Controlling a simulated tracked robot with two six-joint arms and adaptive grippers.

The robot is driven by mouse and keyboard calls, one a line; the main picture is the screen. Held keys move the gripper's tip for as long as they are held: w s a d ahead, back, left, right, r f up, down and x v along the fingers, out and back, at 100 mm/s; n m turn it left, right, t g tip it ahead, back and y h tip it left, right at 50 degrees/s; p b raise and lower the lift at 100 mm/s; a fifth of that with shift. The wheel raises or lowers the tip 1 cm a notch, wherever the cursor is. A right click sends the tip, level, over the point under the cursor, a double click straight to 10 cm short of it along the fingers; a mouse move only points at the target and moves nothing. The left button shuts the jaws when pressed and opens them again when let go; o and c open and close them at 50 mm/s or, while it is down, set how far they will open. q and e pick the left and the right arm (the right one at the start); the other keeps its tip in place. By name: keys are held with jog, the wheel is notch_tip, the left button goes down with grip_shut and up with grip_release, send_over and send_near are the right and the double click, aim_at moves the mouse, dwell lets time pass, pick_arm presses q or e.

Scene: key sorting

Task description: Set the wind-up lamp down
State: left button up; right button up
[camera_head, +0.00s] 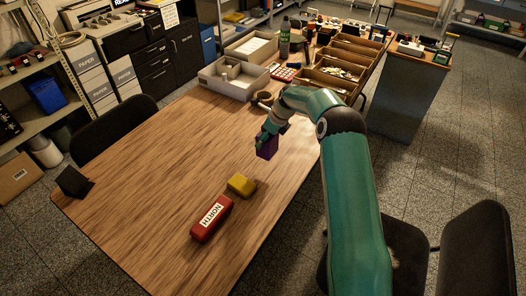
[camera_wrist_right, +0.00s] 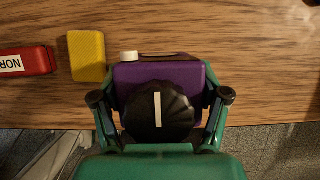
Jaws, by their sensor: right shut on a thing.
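My right gripper (camera_head: 268,138) is shut on the wind-up lamp, a purple box (camera_head: 267,149), near the table's right side. In the right wrist view the lamp (camera_wrist_right: 190,76) sits between the two fingers of my gripper (camera_wrist_right: 161,97). It has a black ribbed knob with a white mark facing the camera and a white button on top. Whether its underside touches the wooden table (camera_head: 150,180) cannot be told. My left gripper is not in view.
A yellow block (camera_head: 241,185) and a red case labelled NORTH (camera_head: 211,219) lie on the table, left of the lamp in the wrist view. A black stand (camera_head: 74,182) is at the left edge. Grey trays (camera_head: 232,88) stand at the back. The table's middle left is clear.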

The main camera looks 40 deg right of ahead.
aim_at(275, 138)
notch_tip(275, 138, down, 7)
jog(key=shift+r+p, duration=0.15)
jog(key=shift+p, duration=0.45)
jog(key=shift+f, duration=0.2)
jog(key=shift+f, duration=0.1)
jog(key=o, duration=1.2)
jog(key=b+v, duration=0.2)
jog(key=v, duration=1)
jog(key=shift+s, duration=0.1)
